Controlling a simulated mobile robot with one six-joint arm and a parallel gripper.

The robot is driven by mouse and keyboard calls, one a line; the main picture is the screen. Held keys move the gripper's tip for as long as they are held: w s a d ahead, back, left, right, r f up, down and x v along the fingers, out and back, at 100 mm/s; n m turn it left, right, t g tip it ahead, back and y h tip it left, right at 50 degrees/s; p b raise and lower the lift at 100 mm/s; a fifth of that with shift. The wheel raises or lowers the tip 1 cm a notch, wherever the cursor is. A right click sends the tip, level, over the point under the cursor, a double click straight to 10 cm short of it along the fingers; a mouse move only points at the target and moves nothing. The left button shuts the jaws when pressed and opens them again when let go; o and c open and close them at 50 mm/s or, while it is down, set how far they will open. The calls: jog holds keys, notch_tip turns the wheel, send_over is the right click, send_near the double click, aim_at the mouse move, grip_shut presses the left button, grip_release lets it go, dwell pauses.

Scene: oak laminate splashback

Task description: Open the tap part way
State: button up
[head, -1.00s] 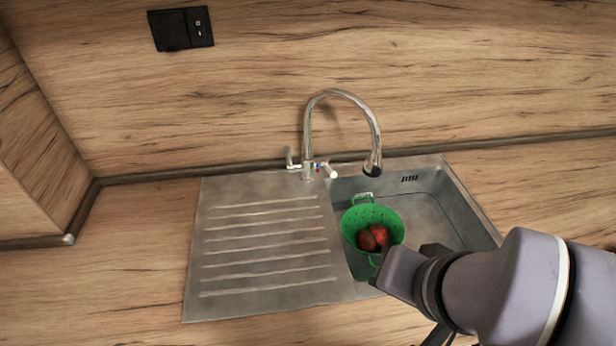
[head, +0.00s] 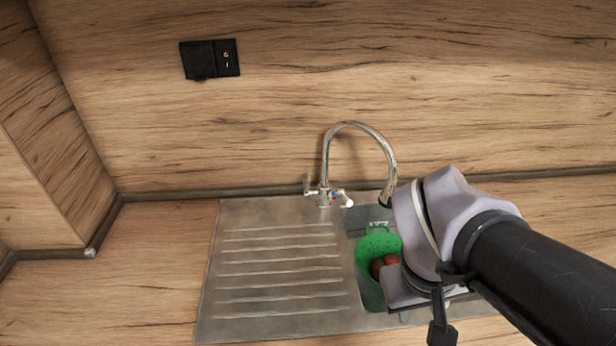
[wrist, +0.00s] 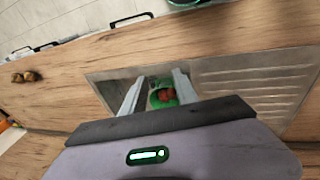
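The chrome tap (head: 325,197) stands at the back edge of the sink, and its arched spout (head: 358,127) curves right over the basin. A lever (head: 307,186) stands up on the tap's left side. A white-ended handle (head: 346,200) with red and blue marks is on its right. My gripper (wrist: 158,76) is open in the wrist view, with a green colander (wrist: 164,102) showing between its fingers. No tap is clearly visible in that view. In the head view my arm covers the right of the basin, and I cannot make out the fingertips.
The green colander (head: 378,246) holds reddish round things (head: 384,264) and sits in the basin below the spout. The ribbed drainboard (head: 280,265) to the left is clear. A black socket (head: 210,59) is on the wooden splashback. A small brown object (wrist: 26,77) shows in the wrist view.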

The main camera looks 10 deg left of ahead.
jog(key=w+n+h+p, duration=0.2)
jog(key=w+n+h, duration=0.4)
jog(key=w+n, duration=0.25)
jog(key=n+t+y+p, duration=0.2)
jog(key=n+t+p, duration=0.1)
jog(key=n+t, duration=1.4)
send_near(304, 182)
jog(key=w+d, duration=0.1)
jog(key=w, duration=0.2)
jog(key=w+d+n+g+b, duration=0.1)
jog(key=w, duration=0.3)
jog(key=w+d+r+n+g+b, duration=0.1)
jog(key=w, duration=0.2)
jog(key=shift+w+d+r, duration=0.15)
grip_shut()
